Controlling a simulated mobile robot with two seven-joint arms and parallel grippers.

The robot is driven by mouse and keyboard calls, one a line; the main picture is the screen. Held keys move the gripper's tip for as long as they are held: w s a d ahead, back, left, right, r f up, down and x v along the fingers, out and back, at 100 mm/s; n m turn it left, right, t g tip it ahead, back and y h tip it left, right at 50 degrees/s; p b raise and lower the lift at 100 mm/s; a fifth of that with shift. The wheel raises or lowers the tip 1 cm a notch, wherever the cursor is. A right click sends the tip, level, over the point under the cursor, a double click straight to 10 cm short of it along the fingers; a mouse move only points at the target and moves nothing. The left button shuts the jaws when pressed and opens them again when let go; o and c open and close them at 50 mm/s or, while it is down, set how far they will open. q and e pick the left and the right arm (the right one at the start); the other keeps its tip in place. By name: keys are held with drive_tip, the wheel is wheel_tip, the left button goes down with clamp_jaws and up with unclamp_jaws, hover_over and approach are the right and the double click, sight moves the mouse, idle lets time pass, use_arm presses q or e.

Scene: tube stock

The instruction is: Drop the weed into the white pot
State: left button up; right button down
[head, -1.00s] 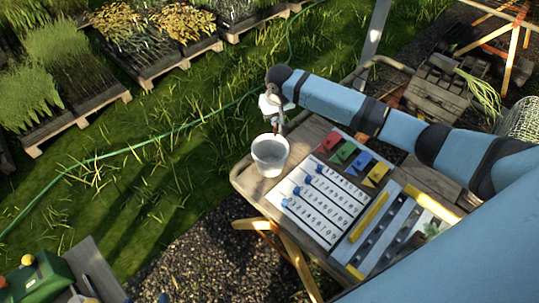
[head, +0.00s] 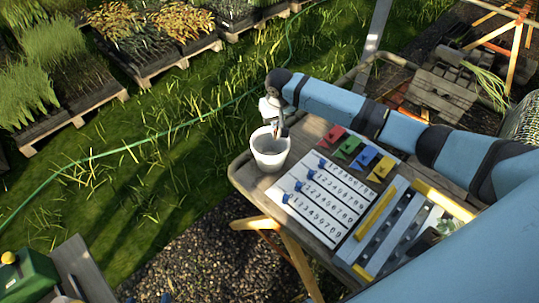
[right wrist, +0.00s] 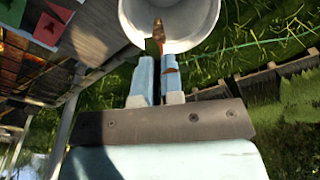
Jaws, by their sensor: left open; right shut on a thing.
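The white pot (head: 266,164) stands upright at the left corner of the wooden table. My right gripper (head: 279,134) comes in from the right and points down at the pot's mouth. In the right wrist view its pale blue fingers (right wrist: 158,82) are shut on a thin weed (right wrist: 158,33), brown at the tip with some green. The weed's tip overlaps the opening of the pot (right wrist: 193,43); how deep it reaches is hard to tell. My left gripper is not in view.
On the table (head: 245,181) lie a white numbered board (head: 319,209) with blue markers, several coloured cards (head: 352,150) and a grey rack (head: 400,225) with yellow bars. A green hose (head: 160,142) crosses the grass. A green box (head: 28,277) stands at lower left.

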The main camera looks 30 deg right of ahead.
drive_tip(key=shift+r, duration=0.1)
drive_tip(key=c, duration=1.6)
unclamp_jaws()
drive_tip(key=o, duration=0.4)
drive_tip(key=shift+r, duration=0.1)
drive_tip(key=shift+r, duration=0.3)
drive_tip(key=r, duration=0.4)
drive_tip(key=s+r, duration=0.1)
drive_tip(key=r, duration=0.3)
drive_tip(key=s+r, duration=0.1)
drive_tip(key=r, duration=0.3)
drive_tip(key=shift+a+r+b, duration=0.15)
drive_tip(key=shift+r+b, duration=0.2)
drive_tip(key=shift+r, duration=0.05)
drive_tip(key=shift+f, duration=0.1)
